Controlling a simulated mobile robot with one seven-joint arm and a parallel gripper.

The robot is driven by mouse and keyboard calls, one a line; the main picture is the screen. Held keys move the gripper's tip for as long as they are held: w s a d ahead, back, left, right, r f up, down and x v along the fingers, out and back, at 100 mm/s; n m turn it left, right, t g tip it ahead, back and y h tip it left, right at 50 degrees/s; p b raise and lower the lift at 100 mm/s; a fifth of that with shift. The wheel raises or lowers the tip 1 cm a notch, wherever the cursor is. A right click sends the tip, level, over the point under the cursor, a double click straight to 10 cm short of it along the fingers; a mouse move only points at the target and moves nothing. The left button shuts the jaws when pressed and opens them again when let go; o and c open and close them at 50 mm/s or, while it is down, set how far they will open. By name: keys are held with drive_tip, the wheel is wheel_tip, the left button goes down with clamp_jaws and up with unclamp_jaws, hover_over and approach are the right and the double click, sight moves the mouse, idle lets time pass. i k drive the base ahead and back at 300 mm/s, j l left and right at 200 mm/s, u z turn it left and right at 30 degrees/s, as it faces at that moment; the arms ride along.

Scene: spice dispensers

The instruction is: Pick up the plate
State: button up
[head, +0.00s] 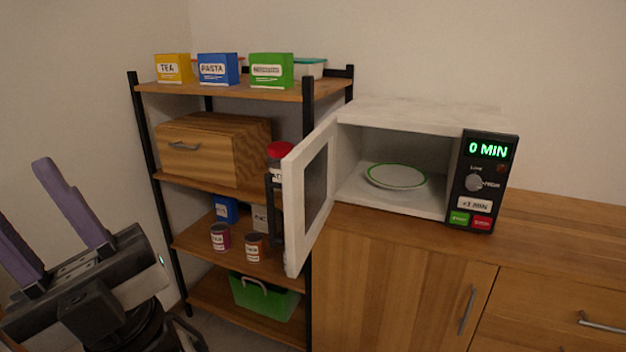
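The plate (396,176) is white with a green rim. It lies flat inside the open white microwave (420,115), on the cavity floor. My gripper (40,210) is at the far left of the head view, well apart from the plate and the microwave. Its two purple-grey fingers are spread wide, pointing up, with nothing between them.
The microwave door (308,200) stands open toward the front left. A wooden counter (555,235) carries the microwave and is clear at right. A black-framed shelf (225,92) stands at left with boxes, cans, a wooden drawer box (212,150) and a green bin (265,298).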

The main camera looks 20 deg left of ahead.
sight(393, 175)
drive_tip(key=i+j, duration=0.75)
drive_tip(key=j, duration=0.25)
drive_tip(key=i+j, duration=0.4)
drive_tip(key=j+z, duration=0.05)
